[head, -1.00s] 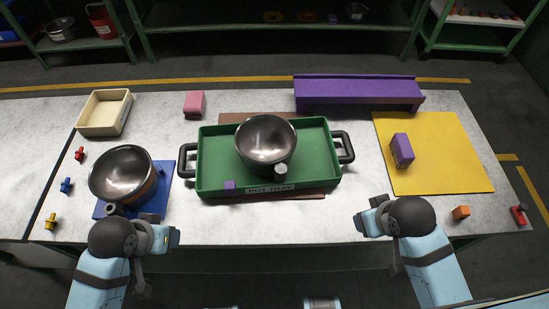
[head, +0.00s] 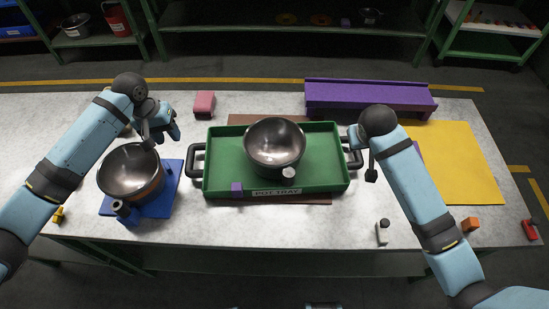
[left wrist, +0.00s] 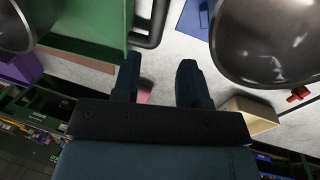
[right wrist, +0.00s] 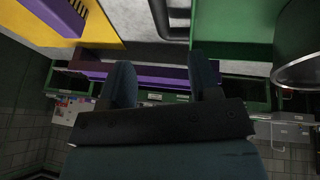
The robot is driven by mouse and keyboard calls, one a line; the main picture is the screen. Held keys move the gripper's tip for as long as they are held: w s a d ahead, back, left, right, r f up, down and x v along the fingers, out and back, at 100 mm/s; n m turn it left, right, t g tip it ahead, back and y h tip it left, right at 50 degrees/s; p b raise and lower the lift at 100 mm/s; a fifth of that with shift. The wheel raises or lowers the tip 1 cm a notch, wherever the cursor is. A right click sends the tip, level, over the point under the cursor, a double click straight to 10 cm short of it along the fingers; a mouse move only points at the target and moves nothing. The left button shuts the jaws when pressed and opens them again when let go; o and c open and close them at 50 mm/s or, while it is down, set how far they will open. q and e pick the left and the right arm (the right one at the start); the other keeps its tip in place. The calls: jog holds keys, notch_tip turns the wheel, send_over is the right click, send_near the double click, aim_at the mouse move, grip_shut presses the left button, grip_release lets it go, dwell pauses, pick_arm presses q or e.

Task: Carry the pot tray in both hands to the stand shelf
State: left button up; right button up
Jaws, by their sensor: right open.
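The green pot tray (head: 220,150) lies on the table on a brown mat, with a steel pot (head: 274,145) and a small purple block (head: 237,188) in it. Its left black handle (head: 196,165) is free; it also shows in the left wrist view (left wrist: 156,22). My left gripper (head: 168,124) is open and empty, left of that handle and above the table. My right gripper (head: 355,138) is open over the right handle, which it partly hides. In the right wrist view this handle (right wrist: 170,30) lies ahead of the open fingers, not clasped. The stand shelf is not clearly identifiable.
A second pot (head: 130,172) stands on a blue mat (head: 172,185) under my left arm. A purple bench (head: 370,95) stands behind the tray. A yellow mat (head: 470,160) lies at right. A pink block (head: 204,103) is at the back. Green shelves (head: 290,30) line the background.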

aim_at(188, 160)
pick_arm(q)
jog(key=shift+f, duration=0.1)
jog(key=d+f, duration=0.1)
jog(key=f, duration=0.3)
jog(key=d+f, duration=0.1)
jog(key=f, duration=0.8)
jog(key=shift+d+f, duration=0.25)
jog(key=shift+d, duration=0.15)
pick_arm(e)
jog(key=x, duration=1.3)
jog(key=shift+w+d+f, duration=0.1)
jog(key=shift+w+f, duration=0.1)
jog(key=shift+f, duration=0.15)
pick_arm(q)
jog(key=c, duration=0.5)
pick_arm(e)
jog(key=c, duration=0.5)
pick_arm(q)
grip_shut()
pick_arm(e)
grip_shut()
pick_arm(q)
jog(key=shift+r, duration=0.15)
pick_arm(e)
jog(key=shift+r, duration=0.1)
